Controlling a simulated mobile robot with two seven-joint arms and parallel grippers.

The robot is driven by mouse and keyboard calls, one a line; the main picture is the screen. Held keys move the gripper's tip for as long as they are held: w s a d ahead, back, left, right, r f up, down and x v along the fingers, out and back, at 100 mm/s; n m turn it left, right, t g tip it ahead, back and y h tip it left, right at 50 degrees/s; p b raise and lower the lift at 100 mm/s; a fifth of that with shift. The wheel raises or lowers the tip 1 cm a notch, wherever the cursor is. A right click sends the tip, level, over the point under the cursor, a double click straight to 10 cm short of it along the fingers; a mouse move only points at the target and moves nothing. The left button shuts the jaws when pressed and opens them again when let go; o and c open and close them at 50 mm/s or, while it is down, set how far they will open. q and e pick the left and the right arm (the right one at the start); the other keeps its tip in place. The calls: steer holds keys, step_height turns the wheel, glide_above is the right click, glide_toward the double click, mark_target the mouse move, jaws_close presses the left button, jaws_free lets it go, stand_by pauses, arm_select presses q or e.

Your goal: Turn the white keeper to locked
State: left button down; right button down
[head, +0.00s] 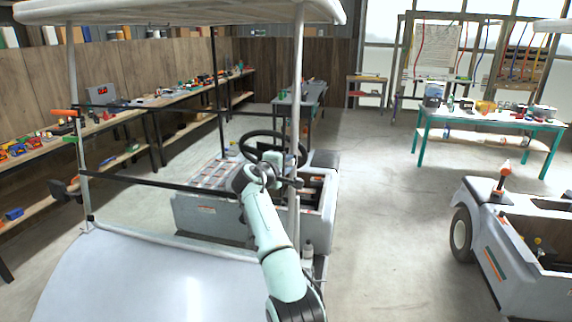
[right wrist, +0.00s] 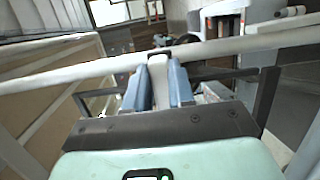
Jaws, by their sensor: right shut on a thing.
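The golf cart's pale right front post (head: 297,100) rises to the white roof (head: 180,12). My right gripper (head: 290,182) is at this post, about level with the steering wheel. In the right wrist view, the gripper's blue-grey fingers (right wrist: 158,85) are shut on a narrow whitish piece, which appears to be the white keeper (right wrist: 158,70). It stands against the pale post (right wrist: 240,46), which crosses the picture behind the fingers. The keeper's markings and its turned position cannot be made out. In the head view the gripper hides it. My left gripper is not in view.
The black steering wheel (head: 262,146) is just behind my right gripper. Black crossbars (head: 150,183) span the cart's front. An orange-handled piece (head: 64,113) is at the left post. A teal table (head: 480,118) and a second cart (head: 535,235) stand right, with clear floor between.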

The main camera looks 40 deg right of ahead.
stand_by(0.7)
steer(key=c, duration=1)
jaws_free()
steer(key=shift+o, duration=0.2)
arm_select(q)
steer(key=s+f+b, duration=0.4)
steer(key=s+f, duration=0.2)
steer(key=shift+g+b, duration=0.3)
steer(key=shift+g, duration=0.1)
arm_select(e)
steer(key=v, duration=1.3)
steer(key=shift+s+a+r, duration=0.1)
steer(key=shift+a, duration=0.05)
